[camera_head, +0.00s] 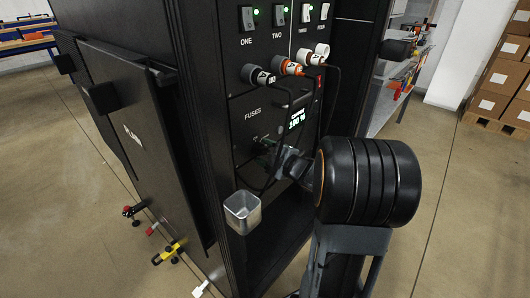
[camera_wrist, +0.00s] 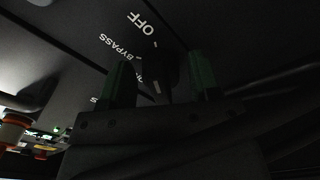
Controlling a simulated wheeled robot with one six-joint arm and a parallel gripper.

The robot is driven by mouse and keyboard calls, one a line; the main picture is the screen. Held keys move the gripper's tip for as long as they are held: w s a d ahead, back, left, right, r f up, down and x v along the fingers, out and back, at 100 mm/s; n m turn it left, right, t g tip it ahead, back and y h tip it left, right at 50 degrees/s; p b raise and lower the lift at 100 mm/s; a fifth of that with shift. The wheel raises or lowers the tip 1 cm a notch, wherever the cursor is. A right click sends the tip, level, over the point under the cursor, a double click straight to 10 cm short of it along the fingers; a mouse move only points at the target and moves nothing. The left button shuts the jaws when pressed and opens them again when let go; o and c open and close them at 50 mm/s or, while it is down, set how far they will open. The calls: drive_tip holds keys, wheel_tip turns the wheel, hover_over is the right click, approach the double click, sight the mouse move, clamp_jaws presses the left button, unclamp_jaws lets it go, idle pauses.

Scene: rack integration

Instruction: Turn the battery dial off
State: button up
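The battery panel is the front of a black rack cabinet (camera_head: 215,110). In the wrist view the dial (camera_wrist: 168,72) is a dark knob, hard to make out against the black panel. White labels OFF (camera_wrist: 144,22) and BYPASS (camera_wrist: 116,46) curve round it, with a partly hidden label below them. Which label the dial points at is unclear. My gripper (camera_wrist: 162,82) has its two green-padded fingers apart, one on each side of the dial; contact is not clear. In the head view my arm hides most of the gripper and the dial. A lit display (camera_head: 297,118) reads 100 %.
Above the display are plugs (camera_head: 291,67) with black cables hanging near my arm, and switches (camera_head: 279,15) with green lights. A small metal cup (camera_head: 243,211) sits at the cabinet's lower front. A black panel (camera_head: 140,140) leans at left. Floor at right is clear.

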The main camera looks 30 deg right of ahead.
drive_tip(key=shift+o, duration=0.3)
drive_tip(key=shift+s+d, duration=0.25)
drive_tip(key=shift+s, duration=0.2)
drive_tip(key=p+v, duration=0.2)
drive_tip(key=v, duration=1)
drive_tip(key=shift+s, duration=0.4)
drive_tip(key=shift+d, duration=0.1)
